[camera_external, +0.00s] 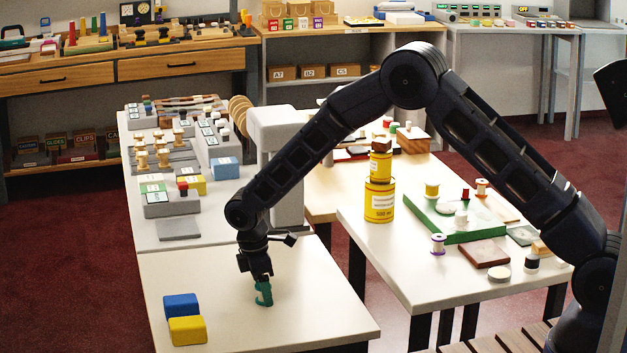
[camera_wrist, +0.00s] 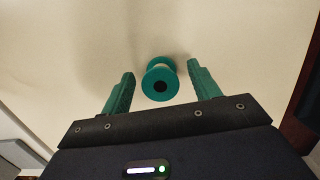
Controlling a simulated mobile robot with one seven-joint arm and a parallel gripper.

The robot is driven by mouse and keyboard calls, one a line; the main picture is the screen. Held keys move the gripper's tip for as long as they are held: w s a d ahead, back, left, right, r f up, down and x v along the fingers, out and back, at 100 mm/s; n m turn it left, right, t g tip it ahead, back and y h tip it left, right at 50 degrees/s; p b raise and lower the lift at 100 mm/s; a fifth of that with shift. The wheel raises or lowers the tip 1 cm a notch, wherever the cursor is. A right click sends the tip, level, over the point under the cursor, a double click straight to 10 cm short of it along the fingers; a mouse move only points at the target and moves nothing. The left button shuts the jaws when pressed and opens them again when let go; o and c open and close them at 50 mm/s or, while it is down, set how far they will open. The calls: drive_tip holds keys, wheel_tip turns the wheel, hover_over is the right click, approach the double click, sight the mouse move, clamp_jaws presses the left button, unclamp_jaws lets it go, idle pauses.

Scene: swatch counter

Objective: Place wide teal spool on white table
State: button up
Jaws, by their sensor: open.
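The teal spool (camera_wrist: 160,82) stands on the white table (camera_external: 310,310), with a pale band between its two teal flanges and a dark hole in the near one. In the wrist view it lies between the two fingertips of my gripper (camera_wrist: 160,85), with a gap on each side. My gripper is open, and its fingers are also teal. In the external view my gripper (camera_external: 263,290) points down close to the tabletop, and its fingers and the spool are hard to tell apart there.
A blue block (camera_external: 181,306) and a yellow block (camera_external: 188,330) sit on the same table at the left. The tabletop right of my gripper is clear. A table at the right holds yellow cans (camera_external: 379,200), a green tray (camera_external: 430,229) and several spools.

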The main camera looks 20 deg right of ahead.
drive_tip(key=shift+c, duration=0.3)
drive_tip(key=c, duration=1.1)
drive_tip(key=shift+o, duration=0.2)
wheel_tip(320, 180, up, 19)
drive_tip(key=w+d+r+m+g, duration=0.1)
drive_tip(key=w+d+m, duration=0.55)
drive_tip(key=d, duration=0.75)
drive_tip(key=w+d+m, duration=0.4)
drive_tip(key=w+d, duration=0.5)
drive_tip(key=d, duration=0.4)
drive_tip(key=w+d+f+m, duration=0.1)
drive_tip(key=d+m, duration=0.2)
drive_tip(key=d, duration=0.7)
drive_tip(key=w+d+f+m+y, duration=0.1)
drive_tip(key=d+m, duration=0.3)
drive_tip(key=d, duration=0.6)
drive_tip(key=w+d+f+m+y, duration=0.1)
drive_tip(key=d+f+m, duration=0.2)
drive_tip(key=d, duration=0.7)
drive_tip(key=shift+w+f+m+g, duration=0.2)
drive_tip(key=shift+m+g, duration=0.2)
drive_tip(key=shift+m, duration=0.05)
